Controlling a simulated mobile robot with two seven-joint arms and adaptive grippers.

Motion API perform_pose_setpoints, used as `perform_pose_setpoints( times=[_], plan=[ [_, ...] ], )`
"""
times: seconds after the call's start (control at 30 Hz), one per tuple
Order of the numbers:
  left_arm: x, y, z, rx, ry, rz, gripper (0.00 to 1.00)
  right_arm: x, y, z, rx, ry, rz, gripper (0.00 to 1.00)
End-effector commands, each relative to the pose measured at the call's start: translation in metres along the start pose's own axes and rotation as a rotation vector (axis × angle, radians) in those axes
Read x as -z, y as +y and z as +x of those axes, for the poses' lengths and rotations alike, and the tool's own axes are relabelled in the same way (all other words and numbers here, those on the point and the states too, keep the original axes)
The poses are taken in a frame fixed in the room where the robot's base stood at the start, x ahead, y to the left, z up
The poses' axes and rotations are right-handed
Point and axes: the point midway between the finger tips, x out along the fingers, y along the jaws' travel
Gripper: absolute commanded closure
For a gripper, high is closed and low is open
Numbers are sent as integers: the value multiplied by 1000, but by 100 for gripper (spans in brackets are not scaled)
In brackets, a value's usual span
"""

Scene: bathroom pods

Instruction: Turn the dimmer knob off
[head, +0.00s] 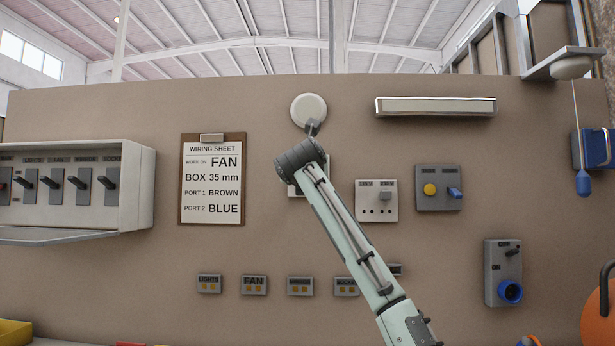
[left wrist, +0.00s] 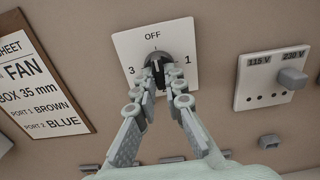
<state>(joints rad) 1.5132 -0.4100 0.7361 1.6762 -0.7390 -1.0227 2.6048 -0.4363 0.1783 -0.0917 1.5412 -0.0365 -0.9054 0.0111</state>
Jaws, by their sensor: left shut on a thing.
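The dimmer is a white square plate (left wrist: 127,42) marked OFF at the top, 3 at left and 1 at right. Its dark round knob (left wrist: 154,56) sits in the middle, and I cannot clearly tell which mark it points to. My left gripper (left wrist: 160,72) is shut on the knob, one finger on each side, coming from below. In the head view my arm's wrist hides the knob and fingers; only edges of the plate (head: 292,190) show. My right gripper is not in view.
A wiring sheet clipboard (head: 212,178) hangs left of the dimmer, and a 115 V/230 V panel (head: 376,201) is at its right. A round white fixture (head: 308,109) is above. Several small labelled plates (head: 254,285) are below. A breaker box (head: 132,188) juts out at left.

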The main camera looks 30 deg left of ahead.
Motion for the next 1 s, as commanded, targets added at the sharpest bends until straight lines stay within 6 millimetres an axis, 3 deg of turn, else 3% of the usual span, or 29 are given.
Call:
perform_pose_setpoints(
  times=[0.07, 0.1, 0.43, 0.77, 1.0],
  plan=[
    [-7, 0, -1, 0, -15, -4, 100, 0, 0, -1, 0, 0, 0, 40],
    [-7, 0, -1, 0, -15, -4, 89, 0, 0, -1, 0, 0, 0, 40],
    [-3, 0, 0, 0, -6, -1, 49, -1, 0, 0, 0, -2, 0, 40],
    [-1, 0, -3, -1, -3, 0, 49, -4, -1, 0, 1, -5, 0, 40],
    [-1, 1, -40, -3, -5, 1, 49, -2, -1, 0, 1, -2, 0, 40]
  ],
)
